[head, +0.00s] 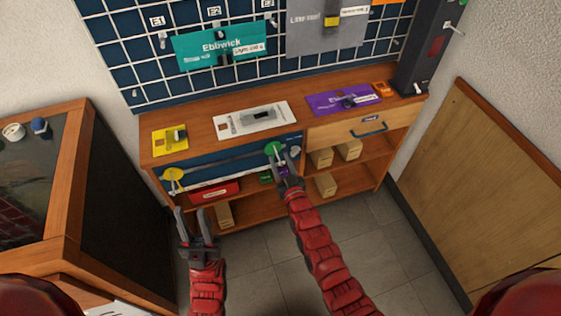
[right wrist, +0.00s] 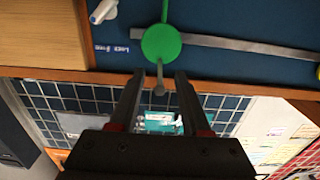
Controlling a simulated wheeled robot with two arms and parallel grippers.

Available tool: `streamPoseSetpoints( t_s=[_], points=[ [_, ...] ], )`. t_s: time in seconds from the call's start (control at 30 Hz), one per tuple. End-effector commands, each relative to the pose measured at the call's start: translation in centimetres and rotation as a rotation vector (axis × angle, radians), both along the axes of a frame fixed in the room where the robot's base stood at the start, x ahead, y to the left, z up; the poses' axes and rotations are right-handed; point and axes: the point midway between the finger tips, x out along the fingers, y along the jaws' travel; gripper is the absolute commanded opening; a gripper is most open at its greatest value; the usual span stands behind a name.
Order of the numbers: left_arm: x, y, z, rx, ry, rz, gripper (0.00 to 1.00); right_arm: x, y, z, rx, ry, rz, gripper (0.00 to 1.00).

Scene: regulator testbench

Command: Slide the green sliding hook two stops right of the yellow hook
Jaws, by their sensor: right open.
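The green sliding hook (head: 274,148) is a round green disc near the right end of a grey rail (head: 225,160) on the blue cabinet front. The yellow hook (head: 173,175) is at the rail's left end. My right gripper (head: 287,160) is just below and right of the green hook, open. In the right wrist view the green disc (right wrist: 161,43) lies just beyond the two fingertips (right wrist: 160,78). A short grey peg (right wrist: 158,86) shows between the fingers, which appear apart from it. My left gripper (head: 192,212) is open and empty, below the yellow hook.
The wooden cabinet top (head: 205,148) holds yellow, white and purple panels. A drawer with a blue handle (head: 369,130) is right of the rail. Shelves below hold several boxes and a red case (head: 214,190). A dark-topped table (head: 35,190) stands left.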

Motion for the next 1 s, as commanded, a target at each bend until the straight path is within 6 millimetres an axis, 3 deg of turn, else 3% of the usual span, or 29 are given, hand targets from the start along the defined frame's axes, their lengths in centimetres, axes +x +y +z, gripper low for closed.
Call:
streamPoseSetpoints(
  t_s=[0.1,0.3,0.37,1.0],
  points=[
    [-0.01,0.00,0.00,0.000,0.000,0.000,0.36,-0.02,-0.01,0.00,0.000,0.000,0.000,0.44],
    [0.00,0.00,0.00,0.000,0.000,0.000,0.36,-0.03,-0.02,0.01,0.000,0.000,0.000,0.08],
    [-0.01,0.00,0.00,0.000,0.000,0.000,0.36,-0.03,-0.02,0.01,0.000,0.000,0.000,0.00],
    [0.00,0.00,0.00,0.000,0.000,0.000,0.36,-0.04,-0.02,0.01,0.000,-0.001,0.000,0.00]
  ],
)
